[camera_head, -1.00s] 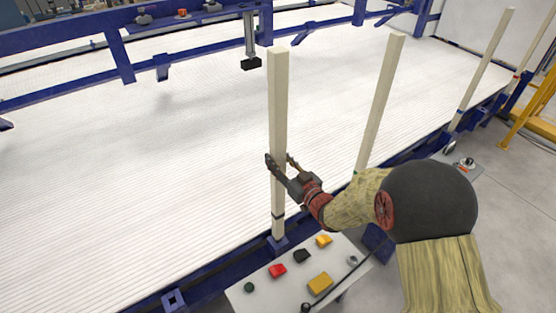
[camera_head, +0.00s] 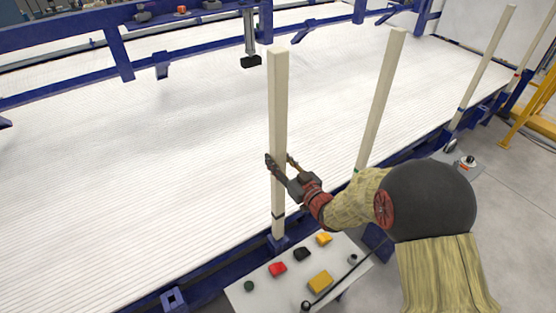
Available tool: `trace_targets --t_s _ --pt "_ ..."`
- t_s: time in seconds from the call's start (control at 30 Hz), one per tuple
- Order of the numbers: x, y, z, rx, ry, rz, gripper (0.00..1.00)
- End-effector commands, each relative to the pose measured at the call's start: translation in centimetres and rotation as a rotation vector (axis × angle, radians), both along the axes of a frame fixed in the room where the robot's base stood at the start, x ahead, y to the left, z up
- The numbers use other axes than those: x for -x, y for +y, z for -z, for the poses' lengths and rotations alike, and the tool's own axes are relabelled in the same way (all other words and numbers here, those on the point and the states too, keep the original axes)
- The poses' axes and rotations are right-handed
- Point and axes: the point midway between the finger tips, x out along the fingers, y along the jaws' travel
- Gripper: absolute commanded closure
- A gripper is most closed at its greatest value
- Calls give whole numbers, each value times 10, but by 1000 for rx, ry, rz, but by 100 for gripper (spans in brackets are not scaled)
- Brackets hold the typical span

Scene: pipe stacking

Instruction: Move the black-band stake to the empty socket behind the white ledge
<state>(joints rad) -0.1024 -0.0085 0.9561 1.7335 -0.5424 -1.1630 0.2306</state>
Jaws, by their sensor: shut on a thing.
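A tall pale wooden stake (camera_head: 277,110) with a dark band near its foot stands upright at the near edge of the white ribbed bed. Its foot meets a blue socket (camera_head: 279,243); I cannot tell if it is fully seated. My gripper (camera_head: 278,166) is shut on this stake below its middle. An empty square blue socket (camera_head: 173,299) sits on the near blue rail to the left. A white ledge (camera_head: 255,297) with coloured buttons lies in front of the held stake.
Another stake (camera_head: 382,95) stands to the right, its foot hidden by my arm, with further stakes (camera_head: 485,70) beyond it. Blue beams (camera_head: 180,45) cross the far side. A yellow frame (camera_head: 535,110) stands at right. The white bed (camera_head: 120,180) is clear.

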Motion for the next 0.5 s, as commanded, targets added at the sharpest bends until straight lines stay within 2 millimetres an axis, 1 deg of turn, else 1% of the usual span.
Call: trace_targets --t_s 0.5 --pt "-1 0 14 -2 -6 0 100"
